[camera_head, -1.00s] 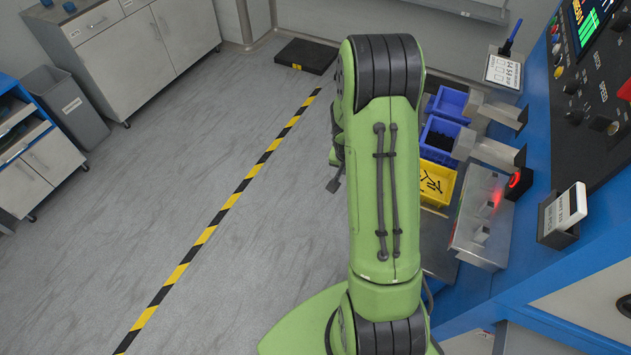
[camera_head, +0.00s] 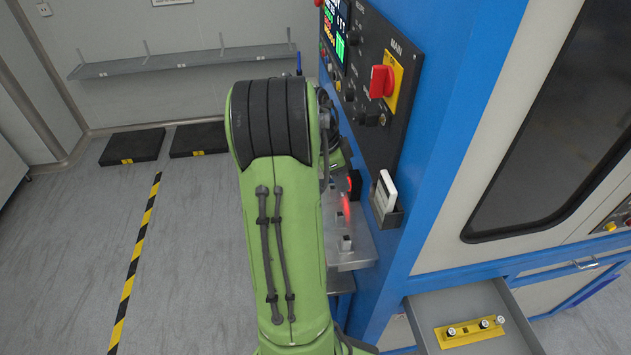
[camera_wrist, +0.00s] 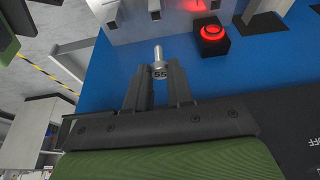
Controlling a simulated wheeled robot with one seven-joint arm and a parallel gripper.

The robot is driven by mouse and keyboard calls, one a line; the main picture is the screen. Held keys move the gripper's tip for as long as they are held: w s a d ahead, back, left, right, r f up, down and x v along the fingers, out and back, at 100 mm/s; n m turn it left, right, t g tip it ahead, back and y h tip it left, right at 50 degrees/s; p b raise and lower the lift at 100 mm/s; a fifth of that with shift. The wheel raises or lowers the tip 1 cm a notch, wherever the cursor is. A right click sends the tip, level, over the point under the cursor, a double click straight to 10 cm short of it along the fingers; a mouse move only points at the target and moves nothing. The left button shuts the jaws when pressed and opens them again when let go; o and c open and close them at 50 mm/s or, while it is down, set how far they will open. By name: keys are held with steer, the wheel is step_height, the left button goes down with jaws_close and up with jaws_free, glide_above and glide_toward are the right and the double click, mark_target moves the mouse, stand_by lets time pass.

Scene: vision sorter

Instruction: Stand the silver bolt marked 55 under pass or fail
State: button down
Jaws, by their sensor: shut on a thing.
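The silver bolt marked 55 (camera_wrist: 159,56) shows in the wrist view, its numbered head between the fingertips and its shank pointing up in the picture. My gripper (camera_wrist: 158,80) is shut on it, in front of the blue machine side. In the head view my green arm hides the gripper and bolt. A metal ledge with small blocks (camera_head: 347,250) is partly visible beside the arm. No pass or fail label can be read in either view.
A red-lit button (camera_wrist: 211,33) sits right of the bolt. The machine has a control panel (camera_head: 380,60) and a white card holder (camera_head: 386,195). An open grey drawer (camera_head: 425,310) at lower right holds a yellow plate (camera_head: 470,332) with silver round pieces.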

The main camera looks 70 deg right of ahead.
step_height(320, 180, down, 6)
steer(key=b, duration=0.4)
steer(key=shift+b, duration=0.35)
steer(key=shift+w+b, duration=0.15)
steer(key=shift+b, duration=0.2)
stand_by(0.7)
steer(key=shift+f+b, duration=1.75)
steer(key=shift+b, duration=0.05)
steer(key=c, duration=0.9)
jaws_free()
steer(key=shift+o, duration=0.2)
